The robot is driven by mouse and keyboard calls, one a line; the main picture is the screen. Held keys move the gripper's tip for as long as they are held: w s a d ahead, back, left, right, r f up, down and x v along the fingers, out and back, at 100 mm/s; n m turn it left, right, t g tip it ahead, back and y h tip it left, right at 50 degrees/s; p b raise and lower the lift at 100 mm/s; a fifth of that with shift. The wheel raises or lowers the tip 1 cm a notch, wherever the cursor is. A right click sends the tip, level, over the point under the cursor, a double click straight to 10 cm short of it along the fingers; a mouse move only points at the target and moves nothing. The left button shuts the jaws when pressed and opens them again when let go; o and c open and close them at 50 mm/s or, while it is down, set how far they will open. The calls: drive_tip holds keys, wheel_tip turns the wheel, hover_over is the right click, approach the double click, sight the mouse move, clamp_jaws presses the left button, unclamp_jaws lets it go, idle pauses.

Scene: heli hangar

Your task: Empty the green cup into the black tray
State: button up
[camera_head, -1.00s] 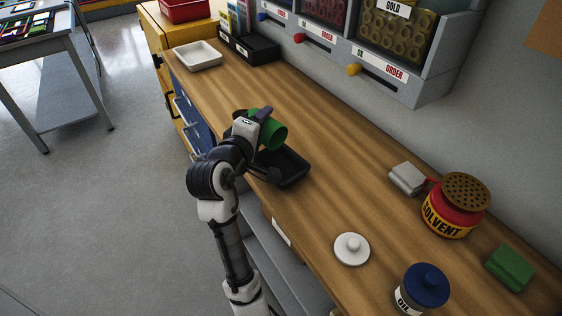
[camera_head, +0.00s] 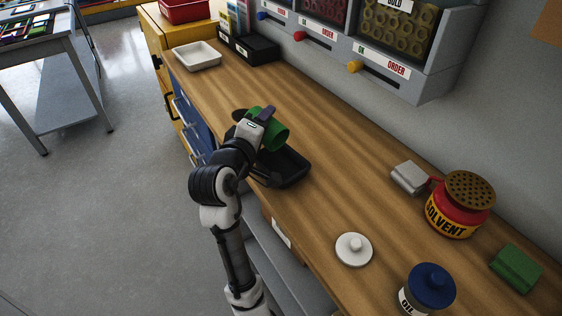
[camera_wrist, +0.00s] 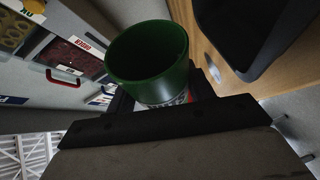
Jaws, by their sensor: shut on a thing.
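My gripper (camera_head: 257,122) is shut on the green cup (camera_head: 275,130) and holds it tilted above the black tray (camera_head: 290,165). The tray lies on the workbench near its front edge, partly hidden by my arm and the cup. In the wrist view the green cup (camera_wrist: 150,88) is held at the fingers, with its round mouth in sight; its inside is dark and I see no contents there. The black tray (camera_wrist: 250,35) shows at the upper right of that view. The tray's floor looks dark, and I cannot tell whether anything lies in it.
On the wooden bench (camera_head: 330,180) stand a white lid (camera_head: 353,249), a blue-topped oil jar (camera_head: 430,288), a red solvent can (camera_head: 459,205) and a green block (camera_head: 516,266). A white tray (camera_head: 197,55) and a black bin (camera_head: 249,48) are at the far end. Grey dispensers (camera_head: 425,80) line the wall.

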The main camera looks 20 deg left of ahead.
drive_tip(key=shift+s+d+f+m+b, duration=0.1)
drive_tip(key=shift+d+f+m+b, duration=0.1)
drive_tip(key=shift+m+b, duration=0.35)
drive_tip(key=shift+s+d+r+m+t+b, duration=0.1)
drive_tip(key=shift+d+r+m+t+b, duration=0.2)
drive_tip(key=shift+t+b, duration=0.3)
idle(0.6)
drive_tip(key=shift+a, duration=0.1)
drive_tip(key=n+p, duration=0.1)
drive_tip(key=a+n+g+p, duration=0.1)
drive_tip(key=p, duration=0.1)
drive_tip(key=shift+w+r, duration=0.1)
drive_tip(key=shift+w, duration=0.1)
drive_tip(key=shift+s+d+f+m+b, duration=0.1)
drive_tip(key=shift+d+f+m+b, duration=0.3)
drive_tip(key=shift+b, duration=0.65)
idle(0.3)
drive_tip(key=shift+s+d+r+m+t+b, duration=0.15)
drive_tip(key=shift+r+m+t+b, duration=0.2)
drive_tip(key=shift+m+b, duration=0.35)
idle(0.7)
drive_tip(key=shift+p, duration=0.35)
